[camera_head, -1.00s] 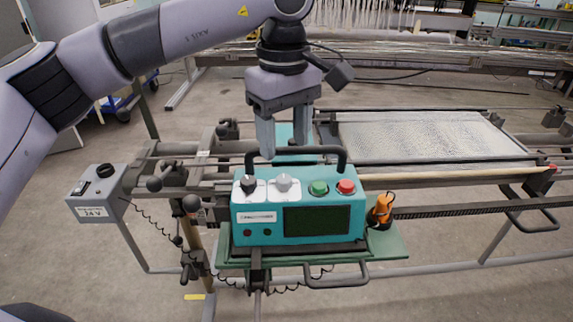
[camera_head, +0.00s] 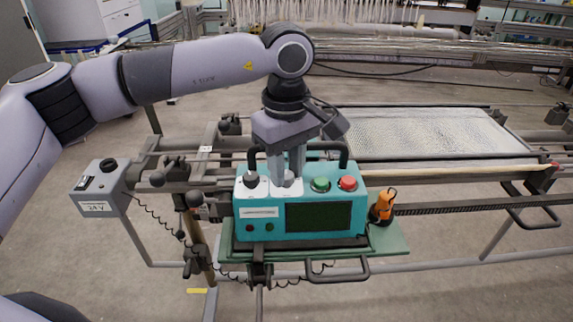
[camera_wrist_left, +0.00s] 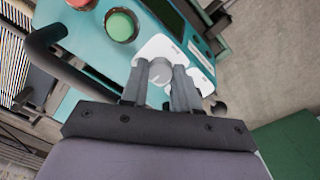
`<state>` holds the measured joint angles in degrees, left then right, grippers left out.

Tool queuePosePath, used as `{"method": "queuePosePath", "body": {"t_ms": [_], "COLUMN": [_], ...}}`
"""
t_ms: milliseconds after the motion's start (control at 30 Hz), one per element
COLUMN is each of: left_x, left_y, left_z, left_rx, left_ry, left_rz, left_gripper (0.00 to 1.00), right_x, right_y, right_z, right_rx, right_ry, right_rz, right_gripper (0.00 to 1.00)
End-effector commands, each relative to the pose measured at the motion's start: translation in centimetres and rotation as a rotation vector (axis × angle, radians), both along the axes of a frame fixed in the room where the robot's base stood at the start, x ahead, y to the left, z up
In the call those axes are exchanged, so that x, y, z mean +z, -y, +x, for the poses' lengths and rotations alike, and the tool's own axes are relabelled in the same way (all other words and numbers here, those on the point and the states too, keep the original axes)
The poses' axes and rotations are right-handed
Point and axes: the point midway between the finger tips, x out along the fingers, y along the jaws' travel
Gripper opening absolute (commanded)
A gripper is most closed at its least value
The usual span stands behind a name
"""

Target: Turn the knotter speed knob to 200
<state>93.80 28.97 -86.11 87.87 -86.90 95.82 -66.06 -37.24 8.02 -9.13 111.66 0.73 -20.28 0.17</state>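The teal knotter control box (camera_head: 345,222) stands on a green board, with a dark screen on its front. Along its top are a black knob (camera_head: 251,180), a light grey knob on a white plate, a green button (camera_head: 320,185) and a red button (camera_head: 348,183). My left gripper (camera_head: 286,180) points down at the grey knob and mostly hides it in the head view. In the left wrist view its fingers stand on both sides of the grey knob (camera_wrist_left: 160,72), with no clear gap. The knob's setting cannot be read. My right gripper is not in view.
A black handle (camera_head: 343,155) arches behind the knobs, close to my left fingers. An orange item (camera_head: 384,205) stands right of the box. A grey 24 V switch box (camera_head: 98,190) is at the left. Frame rails run behind.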

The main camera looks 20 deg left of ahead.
Motion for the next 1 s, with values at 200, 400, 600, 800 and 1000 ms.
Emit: {"method": "queuePosePath", "body": {"t_ms": [200,400,600,800,1000], "left_x": [0.0,-0.1,-0.2,-0.2,-0.1], "left_y": [0.0,0.0,0.0,0.0,0.1], "left_z": [0.0,0.0,0.0,0.0,0.1], "left_rx": [0.003,0.047,0.164,0.337,0.518], "left_ry": [-0.001,-0.001,-0.001,-0.001,0.0], "left_rz": [0.001,0.001,-0.001,-0.001,-0.002], "left_gripper": [0.0,0.0,0.0,0.0,0.0], "right_x": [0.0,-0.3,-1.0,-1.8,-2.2], "right_y": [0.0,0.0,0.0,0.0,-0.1], "right_z": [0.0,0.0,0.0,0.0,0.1], "right_rx": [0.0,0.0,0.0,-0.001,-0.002], "right_ry": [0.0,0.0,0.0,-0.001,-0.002], "right_rz": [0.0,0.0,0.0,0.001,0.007], "right_gripper": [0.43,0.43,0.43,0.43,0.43]}}
